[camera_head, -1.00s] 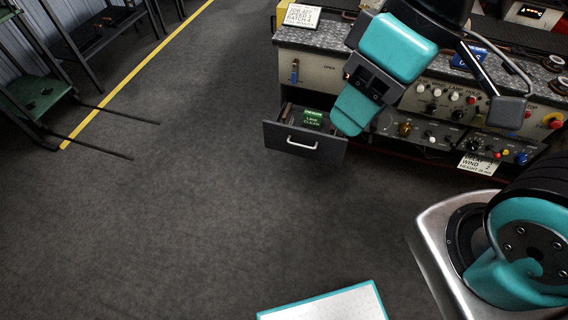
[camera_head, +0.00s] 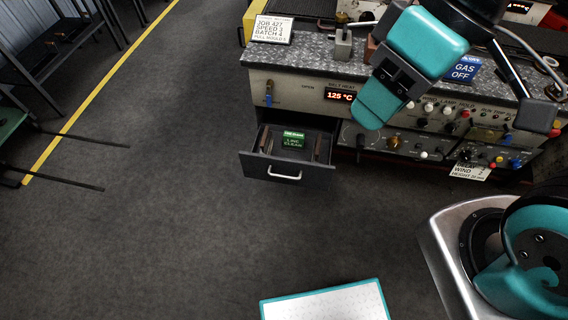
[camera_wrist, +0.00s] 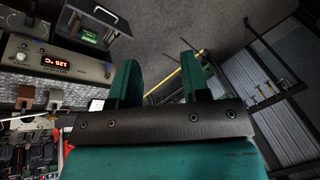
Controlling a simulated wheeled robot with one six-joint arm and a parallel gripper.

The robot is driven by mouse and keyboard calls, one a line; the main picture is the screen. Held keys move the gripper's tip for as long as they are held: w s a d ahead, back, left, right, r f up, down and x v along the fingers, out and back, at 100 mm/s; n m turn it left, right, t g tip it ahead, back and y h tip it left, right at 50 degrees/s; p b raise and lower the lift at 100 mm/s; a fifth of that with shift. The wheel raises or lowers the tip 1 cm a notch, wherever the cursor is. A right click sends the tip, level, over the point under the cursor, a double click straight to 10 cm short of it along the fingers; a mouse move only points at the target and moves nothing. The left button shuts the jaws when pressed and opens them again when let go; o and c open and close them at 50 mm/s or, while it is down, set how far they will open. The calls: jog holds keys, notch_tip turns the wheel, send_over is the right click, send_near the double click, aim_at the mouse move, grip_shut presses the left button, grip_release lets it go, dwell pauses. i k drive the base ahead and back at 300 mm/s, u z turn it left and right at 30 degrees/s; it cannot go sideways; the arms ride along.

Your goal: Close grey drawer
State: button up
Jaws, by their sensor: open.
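The grey drawer (camera_head: 288,176) stands pulled out from the lower left of the control bench in the head view. It has a silver handle on its front, and a green card (camera_head: 293,139) lies inside. The drawer also shows at the top left of the wrist view (camera_wrist: 113,20), seen tilted. My gripper is in the wrist view (camera_wrist: 158,75), with two teal fingers apart and nothing between them. In the head view my teal arm end hangs in front of the bench, right of the drawer and apart from it.
The bench (camera_head: 300,88) carries a lit 125 °C display (camera_head: 341,95), knobs, buttons, a job sign (camera_head: 272,29) and a blue GAS OFF sign (camera_head: 462,71). The floor before the drawer is clear. Racks with protruding bars (camera_head: 75,140) stand at the left, past a yellow line.

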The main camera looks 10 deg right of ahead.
aim_at(296, 168)
jog(key=u, duration=0.1)
jog(key=i, duration=0.3)
jog(key=u, duration=0.9)
jog(key=k, duration=0.55)
jog(key=z, duration=1.15)
jog(key=i, duration=0.45)
jog(key=u, duration=0.1)
